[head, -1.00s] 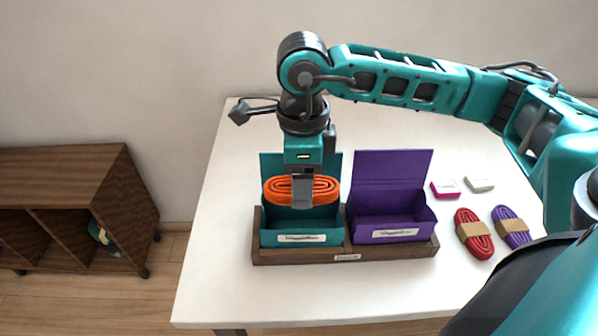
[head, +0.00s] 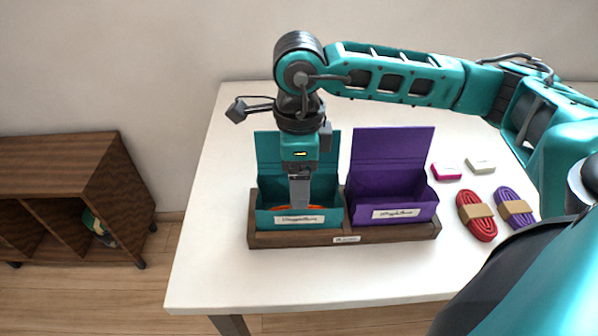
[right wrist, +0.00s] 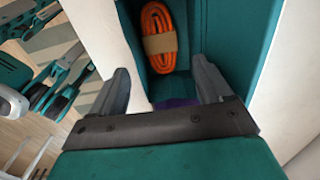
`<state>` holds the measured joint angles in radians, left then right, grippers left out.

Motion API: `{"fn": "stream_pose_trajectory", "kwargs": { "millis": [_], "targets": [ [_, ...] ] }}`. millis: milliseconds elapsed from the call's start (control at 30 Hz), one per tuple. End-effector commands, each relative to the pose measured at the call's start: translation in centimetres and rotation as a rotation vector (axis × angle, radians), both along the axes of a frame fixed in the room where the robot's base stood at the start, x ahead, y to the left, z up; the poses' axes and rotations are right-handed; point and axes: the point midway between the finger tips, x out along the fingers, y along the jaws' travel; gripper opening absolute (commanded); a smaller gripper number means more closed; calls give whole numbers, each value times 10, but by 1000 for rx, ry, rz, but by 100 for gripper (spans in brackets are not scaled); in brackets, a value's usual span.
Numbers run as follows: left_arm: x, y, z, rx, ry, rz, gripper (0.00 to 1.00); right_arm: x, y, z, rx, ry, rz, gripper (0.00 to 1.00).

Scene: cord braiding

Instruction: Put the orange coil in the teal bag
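The orange coil (right wrist: 158,28) with a tan paper band lies inside the open teal bag (right wrist: 237,35) in the right wrist view. In the head view only a thin orange edge of the coil (head: 317,207) shows inside the teal bag (head: 268,219), low behind its front wall. My right gripper (head: 299,203) points down into the bag's mouth. In the right wrist view my right gripper (right wrist: 160,78) has its fingers well apart, with nothing held between them. My left gripper is not in view.
The purple bag (head: 393,167) stands open beside the teal one in a wooden tray (head: 385,231). A red coil (head: 480,228), a purple coil (head: 511,193), a pink block (head: 446,172) and a white block (head: 480,166) lie at right. The table's left part is clear.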

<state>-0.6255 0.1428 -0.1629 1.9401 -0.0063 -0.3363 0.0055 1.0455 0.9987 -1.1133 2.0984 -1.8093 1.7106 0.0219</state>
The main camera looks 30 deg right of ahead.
Motion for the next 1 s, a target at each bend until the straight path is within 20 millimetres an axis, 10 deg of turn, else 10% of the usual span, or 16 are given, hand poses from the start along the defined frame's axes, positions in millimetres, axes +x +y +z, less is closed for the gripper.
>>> {"fn": "stream_pose_trajectory", "kwargs": {
  "millis": [467, 1000],
  "targets": [
    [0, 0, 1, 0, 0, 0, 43, 0, 0, 5, 0, -1, 0, 91],
    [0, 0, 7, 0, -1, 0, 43, 0, 1, 109, 1, -3, 2, 91]
  ]
}}
